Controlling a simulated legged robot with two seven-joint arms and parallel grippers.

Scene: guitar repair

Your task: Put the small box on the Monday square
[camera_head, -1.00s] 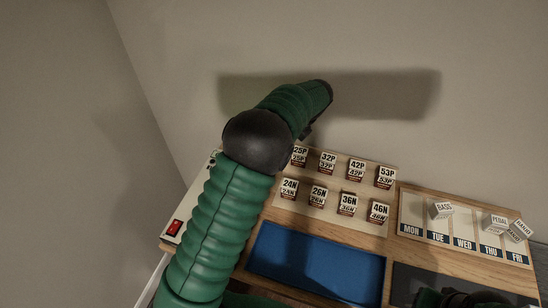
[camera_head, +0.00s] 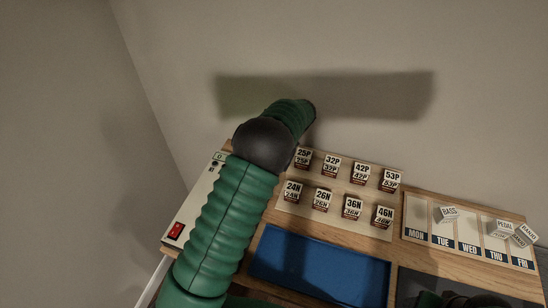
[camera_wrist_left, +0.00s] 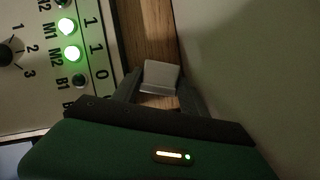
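A small pale box (camera_wrist_left: 161,77) stands on the wood strip beside the switch panel in the left wrist view. My left gripper (camera_wrist_left: 160,84) has its fingers apart, with the box between their tips. I cannot tell whether they press on it. In the head view my left arm hides this gripper and this box. The Monday square (camera_head: 417,217), marked MON, is the leftmost on the weekday board and looks empty. Other small boxes there read BASS (camera_head: 448,214), PEDAL (camera_head: 501,229) and BANJO (camera_head: 524,235). My right gripper does not show clearly.
A board with several labelled packets (camera_head: 336,201) stands between my left arm and the weekday board. A blue tray (camera_head: 318,264) lies in front of it. The switch panel (camera_wrist_left: 50,85) is left of the gripper; the wall is close on the right.

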